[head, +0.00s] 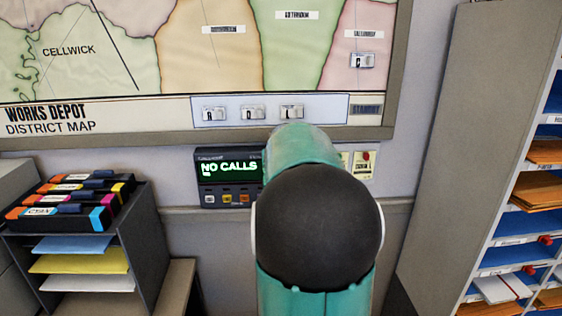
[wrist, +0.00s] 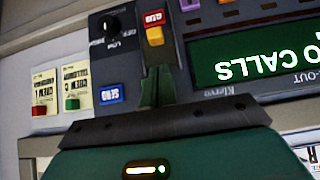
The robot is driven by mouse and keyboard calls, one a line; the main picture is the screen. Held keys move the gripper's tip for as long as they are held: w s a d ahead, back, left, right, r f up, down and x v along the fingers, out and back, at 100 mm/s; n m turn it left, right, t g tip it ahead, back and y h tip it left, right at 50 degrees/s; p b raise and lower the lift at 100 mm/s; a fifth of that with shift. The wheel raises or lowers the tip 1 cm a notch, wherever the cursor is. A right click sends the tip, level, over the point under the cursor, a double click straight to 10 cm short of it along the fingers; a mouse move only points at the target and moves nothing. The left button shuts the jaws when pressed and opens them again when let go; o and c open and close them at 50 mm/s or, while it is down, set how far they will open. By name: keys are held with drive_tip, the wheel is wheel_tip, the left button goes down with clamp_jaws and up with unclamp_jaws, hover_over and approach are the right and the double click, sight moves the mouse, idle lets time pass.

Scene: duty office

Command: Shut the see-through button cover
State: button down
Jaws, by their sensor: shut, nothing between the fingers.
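In the wrist view, which is upside down, my gripper (wrist: 157,92) is shut and empty, its fingertips close to a wall panel. A yellow button (wrist: 155,37) with a red label (wrist: 154,17) lies just beyond the tips; I cannot tell whether they touch. No see-through cover can be made out clearly. A blue label (wrist: 110,95) and a dark knob (wrist: 112,24) sit left of the fingers. Two cream plates carry a red button (wrist: 39,110) and a green button (wrist: 72,104). In the head view my arm hides the gripper and much of the panel.
The call display (head: 229,167) reads NO CALLS, with small buttons below it. A district map (head: 150,60) hangs above. A dark shelf unit (head: 150,240) with binders and papers stands left. A pigeonhole rack (head: 520,225) stands right.

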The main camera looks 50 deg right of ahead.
wheel_tip(320, 180, down, 3)
drive_tip(key=shift+a+r, duration=0.1)
drive_tip(key=shift+a, duration=0.05)
wheel_tip(320, 180, down, 7)
drive_tip(key=shift+s, duration=0.15)
idle(0.4)
drive_tip(key=shift+a, duration=0.15)
drive_tip(key=s+a+r, duration=0.2)
drive_tip(key=r, duration=0.4)
drive_tip(key=s+a+r, duration=0.2)
drive_tip(key=a+r, duration=0.1)
drive_tip(key=r, duration=0.3)
drive_tip(key=shift+s, duration=0.3)
